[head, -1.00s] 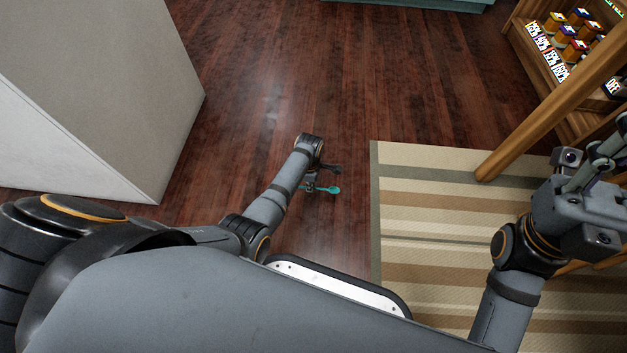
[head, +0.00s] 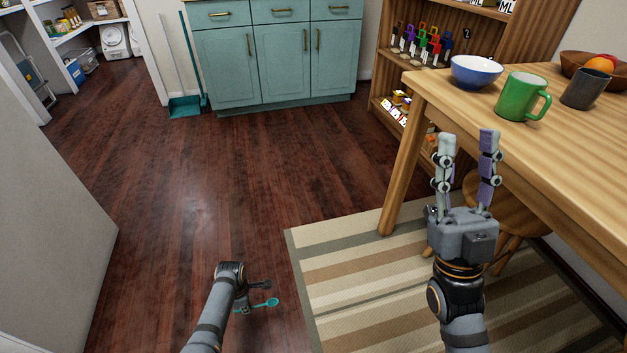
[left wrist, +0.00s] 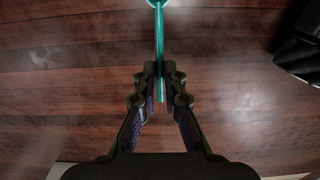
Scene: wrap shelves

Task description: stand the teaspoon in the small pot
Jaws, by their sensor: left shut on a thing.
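The teal teaspoon (head: 271,302) is held in my left gripper (head: 257,295), low over the wooden floor and left of the rug. In the left wrist view the fingers (left wrist: 159,72) are shut on the handle of the teaspoon (left wrist: 160,38), with its bowl end beyond the fingertips at the top edge. My right gripper (head: 468,139) is open and empty, fingers pointing up, in front of the table edge. A small dark grey pot-like cup (head: 583,90) stands upright on the table; its inside is mostly hidden.
The wooden table (head: 480,118) at the right also bears a green mug (head: 520,97), a blue bowl (head: 475,73) and a wooden fruit bowl (head: 575,66). A chair is under it. A grey block (head: 45,230) stands left. Floor ahead is clear towards teal cabinets (head: 280,65).

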